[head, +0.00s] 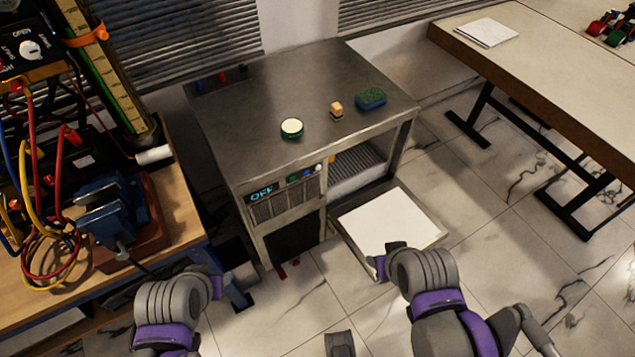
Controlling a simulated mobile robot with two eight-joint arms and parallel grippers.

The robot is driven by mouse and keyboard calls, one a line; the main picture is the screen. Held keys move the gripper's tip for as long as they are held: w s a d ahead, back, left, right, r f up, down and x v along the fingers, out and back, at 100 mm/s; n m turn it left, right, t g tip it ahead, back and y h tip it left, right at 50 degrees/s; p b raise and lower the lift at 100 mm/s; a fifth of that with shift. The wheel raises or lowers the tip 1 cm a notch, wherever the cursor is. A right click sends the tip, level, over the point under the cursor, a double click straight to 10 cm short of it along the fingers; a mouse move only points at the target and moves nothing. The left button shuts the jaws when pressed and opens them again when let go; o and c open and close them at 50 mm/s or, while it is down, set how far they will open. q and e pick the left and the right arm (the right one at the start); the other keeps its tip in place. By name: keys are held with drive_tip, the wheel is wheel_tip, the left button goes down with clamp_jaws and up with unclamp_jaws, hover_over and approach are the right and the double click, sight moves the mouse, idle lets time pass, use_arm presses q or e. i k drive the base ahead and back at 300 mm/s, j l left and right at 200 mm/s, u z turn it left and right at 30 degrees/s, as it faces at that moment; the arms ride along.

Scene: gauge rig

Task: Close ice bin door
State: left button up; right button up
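The ice machine (300,90) is a steel cabinet with a lit display reading OFF on its front. Its ice bin (357,168) is open at the right of the front. The ice bin door (390,222) is folded down and lies out flat, low in front of the opening, with its white inner panel facing up. My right gripper (377,266) is at the near edge of the door; contact and finger opening cannot be made out. My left gripper (217,286) is apart from the door, left of it and in front of the cabinet; its fingers are mostly hidden.
A round white-topped object (292,128), a small orange-topped block (337,110) and a blue-green sponge (371,98) sit on the machine. A wooden bench (165,215) with a vise and cables stands left. Another table (545,60) stands right. Tiled floor (490,220) is clear between.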

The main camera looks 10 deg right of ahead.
sight(390, 228)
drive_tip(key=k+j+z, duration=0.1)
drive_tip(key=k, duration=0.35)
drive_tip(key=k+j, duration=0.2)
drive_tip(key=k, duration=0.25)
drive_tip(key=k+j+z, duration=0.15)
drive_tip(key=k, duration=0.3)
